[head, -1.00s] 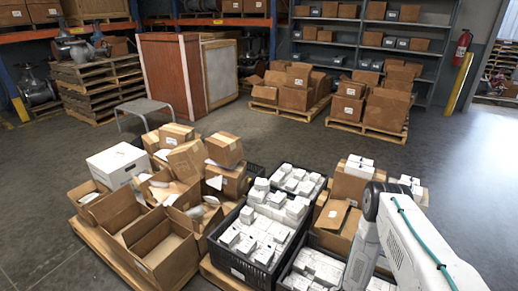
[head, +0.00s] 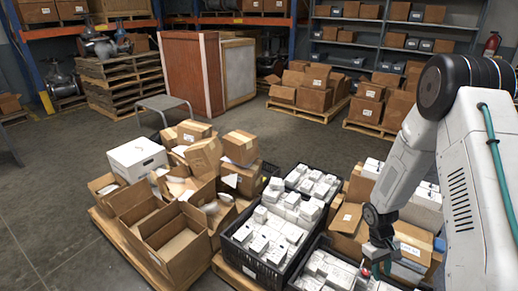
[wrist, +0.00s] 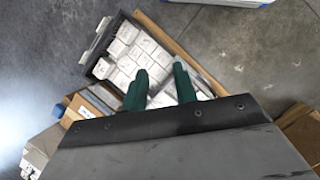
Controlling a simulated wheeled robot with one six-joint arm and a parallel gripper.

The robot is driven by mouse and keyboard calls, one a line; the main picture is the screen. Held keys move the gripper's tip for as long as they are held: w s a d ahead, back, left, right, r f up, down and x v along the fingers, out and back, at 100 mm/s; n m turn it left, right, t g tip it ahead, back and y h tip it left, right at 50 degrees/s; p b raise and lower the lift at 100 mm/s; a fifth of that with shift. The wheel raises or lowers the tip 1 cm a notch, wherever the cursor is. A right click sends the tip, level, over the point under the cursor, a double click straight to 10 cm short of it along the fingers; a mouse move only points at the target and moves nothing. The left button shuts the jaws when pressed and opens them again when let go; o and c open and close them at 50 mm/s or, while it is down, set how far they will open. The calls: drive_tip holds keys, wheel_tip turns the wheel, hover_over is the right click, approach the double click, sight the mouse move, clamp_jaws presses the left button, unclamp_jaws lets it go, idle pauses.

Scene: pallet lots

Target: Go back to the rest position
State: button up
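My gripper (head: 376,267) is at the lower right of the head view, above the front right black crate of small white boxes. In the wrist view my gripper (wrist: 160,82) shows two dark green fingers, parted, with nothing between them. White boxes in a black crate (wrist: 92,64) lie below the fingers. My white arm comes in from the right of the head view with its elbow raised and its forearm slanting down to the left.
Open cardboard boxes (head: 172,243) stand on a pallet at the left. A black crate (head: 262,268) of white boxes is in the middle. A grey stool (head: 163,103) stands behind. Grey floor (head: 60,180) is clear at the left. Stacked cartons (head: 310,90) and shelving are at the back.

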drive_tip(key=s+a+r+m, duration=0.1)
drive_tip(key=s+a+r, duration=0.1)
drive_tip(key=r, duration=0.6)
drive_tip(key=s+a+r+m, duration=0.1)
drive_tip(key=s+r, duration=0.2)
drive_tip(key=r, duration=0.5)
drive_tip(key=s+a+r+m, duration=0.1)
drive_tip(key=s+a+r, duration=0.1)
drive_tip(key=r, duration=0.6)
drive_tip(key=s+a+r+t+y, duration=0.1)
drive_tip(key=s+a+r+t, duration=0.1)
drive_tip(key=s+a+r, duration=0.2)
drive_tip(key=s+a+r+t+y, duration=0.1)
drive_tip(key=s+a+r+t, duration=0.2)
drive_tip(key=s+r, duration=0.7)
drive_tip(key=shift+s+a+r, duration=0.4)
drive_tip(key=shift+r, duration=1.9)
